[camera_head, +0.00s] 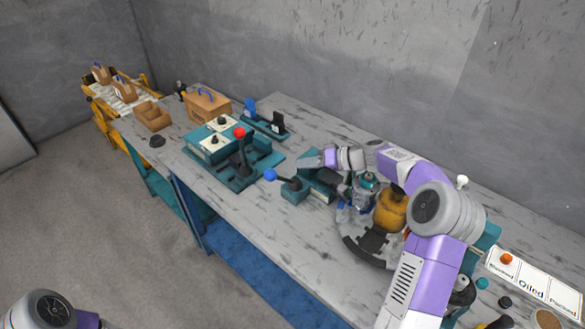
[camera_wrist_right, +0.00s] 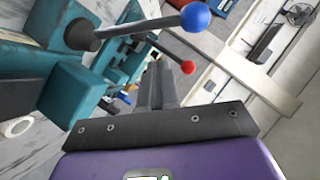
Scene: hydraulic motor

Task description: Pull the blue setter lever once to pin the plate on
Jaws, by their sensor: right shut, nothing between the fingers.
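The blue setter lever (camera_head: 270,175) has a ball knob on a dark arm that rises from a small teal base (camera_head: 294,194), left of the motor in the head view. In the right wrist view its blue knob (camera_wrist_right: 196,17) is at the upper right, on a grey rod reaching left to a dark pivot. My right gripper (camera_head: 303,162) is just behind and right of the knob in the head view, apart from it. Its fingers (camera_wrist_right: 157,72) are closed together and empty. A metal unit with a teal cap (camera_head: 368,181) stands under my right arm, partly hidden. I cannot make out the plate. My left gripper is out of view.
A teal press with a red-knobbed lever (camera_head: 240,133) stands to the left. Behind it are a wooden box (camera_head: 207,104) and an open tray (camera_head: 153,116). A labelled board (camera_head: 532,279) lies at the right. The front strip of the bench is clear.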

